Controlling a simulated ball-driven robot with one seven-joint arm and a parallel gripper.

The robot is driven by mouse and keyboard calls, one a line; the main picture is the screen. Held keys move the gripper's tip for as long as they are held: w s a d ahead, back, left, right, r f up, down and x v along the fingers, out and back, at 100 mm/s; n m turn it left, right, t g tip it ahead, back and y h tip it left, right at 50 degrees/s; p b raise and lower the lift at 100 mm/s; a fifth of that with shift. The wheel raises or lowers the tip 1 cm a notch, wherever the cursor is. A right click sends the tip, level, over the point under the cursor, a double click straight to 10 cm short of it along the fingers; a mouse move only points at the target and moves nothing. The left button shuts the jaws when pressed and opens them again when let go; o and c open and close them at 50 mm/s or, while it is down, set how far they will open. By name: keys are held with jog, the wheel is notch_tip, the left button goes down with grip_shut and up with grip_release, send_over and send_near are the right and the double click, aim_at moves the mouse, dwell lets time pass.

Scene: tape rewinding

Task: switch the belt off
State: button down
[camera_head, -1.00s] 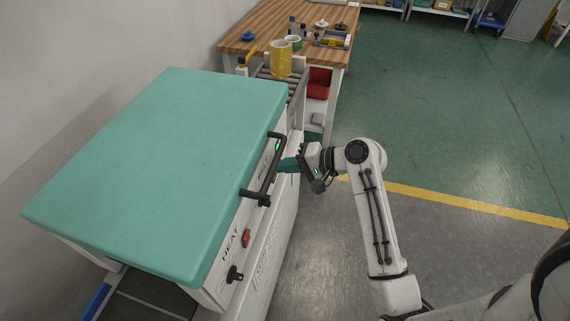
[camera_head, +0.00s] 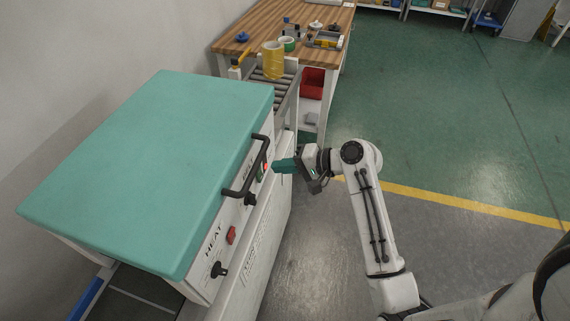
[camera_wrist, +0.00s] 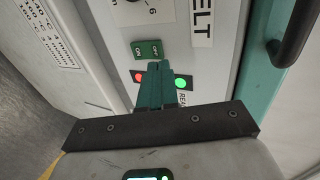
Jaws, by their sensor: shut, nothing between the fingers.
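The green belt rocker switch (camera_wrist: 148,49), marked ON and OFF, sits on the white panel in the wrist view, beside the BELT label (camera_wrist: 203,22). I cannot tell which side of the rocker is pressed in. A red lamp (camera_wrist: 139,77) and a bright green lamp (camera_wrist: 181,83) lie below it, either side of my fingers. My gripper (camera_wrist: 159,66) is shut and empty, its teal fingertips just below the rocker in the picture. I cannot tell whether they touch the panel. In the head view my gripper (camera_head: 275,166) points left at the machine's front panel.
The machine's teal lid (camera_head: 145,165) has a black handle (camera_head: 252,168) near my gripper. The red HEAT switch (camera_head: 231,235) and a black knob (camera_head: 219,270) are nearer on the panel. A roller conveyor (camera_head: 285,88) and wooden table (camera_head: 270,22) stand behind. Floor at right is clear.

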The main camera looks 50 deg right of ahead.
jog(key=r+v, duration=0.2)
jog(key=v, duration=0.8)
jog(key=shift+w+b, duration=0.25)
jog(key=shift+b, duration=0.05)
jog(key=shift+a, duration=0.1)
jog(key=s+a+f+n+g, duration=0.4)
jog(key=a+f+n+g, duration=0.2)
jog(key=a+f, duration=0.45)
jog(key=s+a+f+n+g+h, duration=0.2)
jog(key=s+n, duration=0.1)
jog(key=s, duration=0.2)
jog(key=s+a+f+n+g+h, duration=0.2)
jog(key=s+a+f+n+g, duration=0.1)
jog(key=s+n, duration=0.1)
jog(key=shift+s+h, duration=0.3)
jog(key=shift+s, duration=0.3)
